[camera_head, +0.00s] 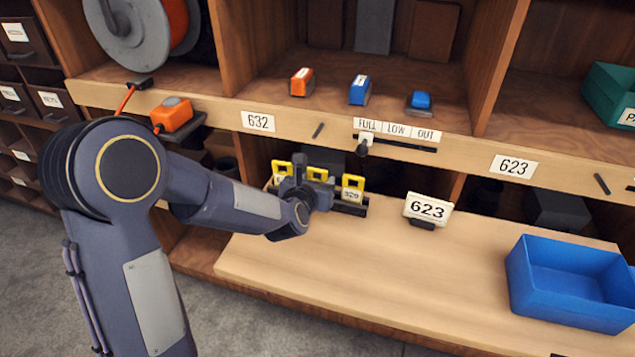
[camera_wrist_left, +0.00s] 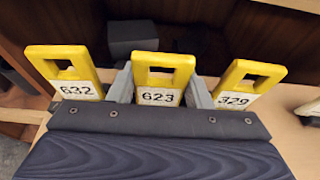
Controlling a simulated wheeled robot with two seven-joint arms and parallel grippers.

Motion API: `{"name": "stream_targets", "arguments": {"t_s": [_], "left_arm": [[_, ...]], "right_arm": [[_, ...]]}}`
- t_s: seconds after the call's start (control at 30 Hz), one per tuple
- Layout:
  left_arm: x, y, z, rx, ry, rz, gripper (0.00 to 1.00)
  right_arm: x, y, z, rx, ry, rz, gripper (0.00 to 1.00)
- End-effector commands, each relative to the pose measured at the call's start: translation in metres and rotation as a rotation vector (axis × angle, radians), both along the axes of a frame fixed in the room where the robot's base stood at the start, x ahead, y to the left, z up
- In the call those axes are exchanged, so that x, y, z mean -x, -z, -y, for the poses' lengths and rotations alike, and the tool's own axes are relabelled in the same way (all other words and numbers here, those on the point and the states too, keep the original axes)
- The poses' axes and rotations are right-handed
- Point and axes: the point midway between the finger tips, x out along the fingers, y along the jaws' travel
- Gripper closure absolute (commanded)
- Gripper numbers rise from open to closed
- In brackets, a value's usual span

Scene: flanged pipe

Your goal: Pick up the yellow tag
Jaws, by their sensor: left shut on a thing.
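Three yellow tags with square holes and white number labels stand in a row in a dark rack (camera_head: 352,208) at the back of the wooden bench. In the left wrist view they read 632 (camera_wrist_left: 76,78), 623 (camera_wrist_left: 160,78) and 329 (camera_wrist_left: 242,86), from left to right. My left gripper (camera_head: 316,180) is at the rack, and its fingers (camera_wrist_left: 160,92) are closed on the sides of the middle tag, 623. The 632 and 329 tags stand just outside the fingers. The tags' lower ends are hidden in the wrist view. My right gripper is not in view.
A small sign reading 623 (camera_head: 428,209) stands right of the rack. A blue bin (camera_head: 568,285) sits at the bench's right. The shelf above holds an orange block (camera_head: 301,82) and two blue ones. A slider marked FULL, LOW, OUT (camera_head: 397,141) is on its edge. The bench front is clear.

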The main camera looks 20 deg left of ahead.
Motion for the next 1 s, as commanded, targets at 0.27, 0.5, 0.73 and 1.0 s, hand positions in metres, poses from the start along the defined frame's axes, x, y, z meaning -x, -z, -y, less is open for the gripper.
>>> {"name": "stream_targets", "arguments": {"t_s": [0.27, 0.5, 0.73, 1.0], "left_arm": [[0.0, -0.032, 0.0, 0.002, -0.001, 0.006, 0.77], [0.028, -0.079, 0.026, 0.003, 0.005, 0.006, 0.77], [0.065, -0.108, 0.059, 0.002, 0.007, 0.005, 0.77], [0.097, -0.125, 0.086, 0.001, 0.004, 0.002, 0.77]], "right_arm": [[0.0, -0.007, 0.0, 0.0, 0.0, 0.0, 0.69], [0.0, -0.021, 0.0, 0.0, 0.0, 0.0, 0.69], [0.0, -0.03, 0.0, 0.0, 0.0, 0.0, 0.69], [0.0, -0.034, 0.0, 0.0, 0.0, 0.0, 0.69]]}}
